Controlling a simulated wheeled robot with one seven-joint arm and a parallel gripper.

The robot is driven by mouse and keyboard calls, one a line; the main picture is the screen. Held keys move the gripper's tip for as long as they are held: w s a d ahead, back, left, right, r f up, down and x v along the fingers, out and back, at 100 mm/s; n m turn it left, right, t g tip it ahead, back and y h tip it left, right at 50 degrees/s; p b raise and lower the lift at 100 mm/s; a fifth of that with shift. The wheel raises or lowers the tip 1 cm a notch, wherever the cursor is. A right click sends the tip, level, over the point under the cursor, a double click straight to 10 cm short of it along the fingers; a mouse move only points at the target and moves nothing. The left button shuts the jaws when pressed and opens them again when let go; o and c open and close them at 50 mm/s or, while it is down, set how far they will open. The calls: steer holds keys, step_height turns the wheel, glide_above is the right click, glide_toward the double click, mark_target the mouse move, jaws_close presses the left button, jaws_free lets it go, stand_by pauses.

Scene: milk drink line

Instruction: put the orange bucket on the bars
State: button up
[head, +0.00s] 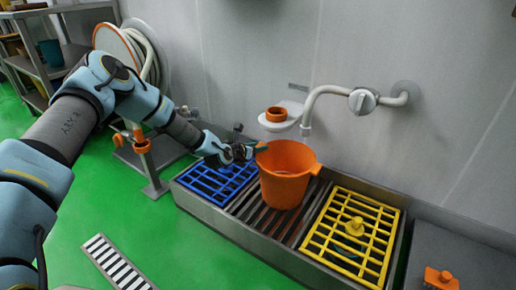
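The orange bucket (287,188) is upright over the dark bars (254,215) in the middle of the long metal trough. Its base looks to be on the bars or very close above them; I cannot tell which. My gripper (258,149) reaches in from the left, with its tip at the left side of the bucket's rim. The fingers are small and partly hidden there, so I cannot tell whether they grip the rim.
A blue grid (217,182) lies left of the bars and a yellow grid (351,236) with a yellow knob lies right. A curved tap (325,92) hangs behind the bucket, beside a white holder with an orange ring (277,114). Green floor lies in front.

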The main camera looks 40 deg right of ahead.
steer(key=o, duration=0.4)
steer(key=p+v, duration=0.3)
steer(key=v, duration=0.9)
steer(key=shift+s, duration=0.1)
